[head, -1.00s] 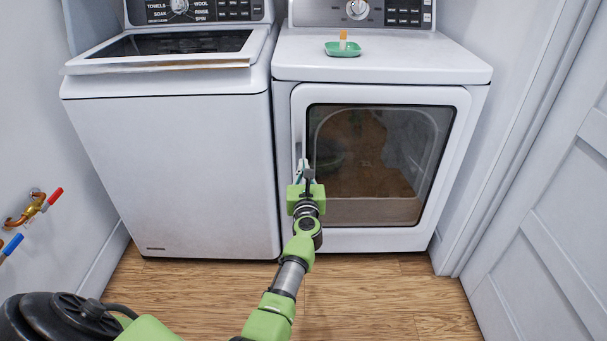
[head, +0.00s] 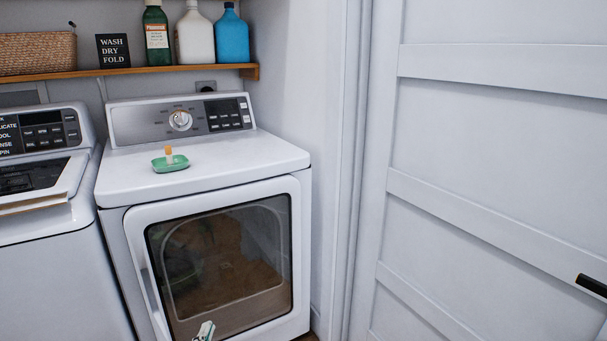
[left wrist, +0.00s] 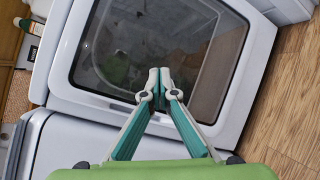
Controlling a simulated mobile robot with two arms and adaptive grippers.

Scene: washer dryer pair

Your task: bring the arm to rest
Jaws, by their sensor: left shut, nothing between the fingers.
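My left gripper (head: 204,331) shows at the bottom edge of the head view, in front of the dryer door (head: 225,258). In the left wrist view its two fingertips (left wrist: 159,84) meet, with nothing between them, and the dryer door's dark window (left wrist: 120,50) lies beyond. The door looks shut. I cannot tell how far the fingertips are from it. The rest of my left arm is below the head view. My right gripper is in neither view.
A green dish (head: 170,164) with a small upright object stands on the dryer top (head: 240,160). The washer (head: 55,270) is at left. A wooden shelf (head: 120,72) holds bottles and a basket (head: 38,53). A white panelled door (head: 480,150) fills the right side.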

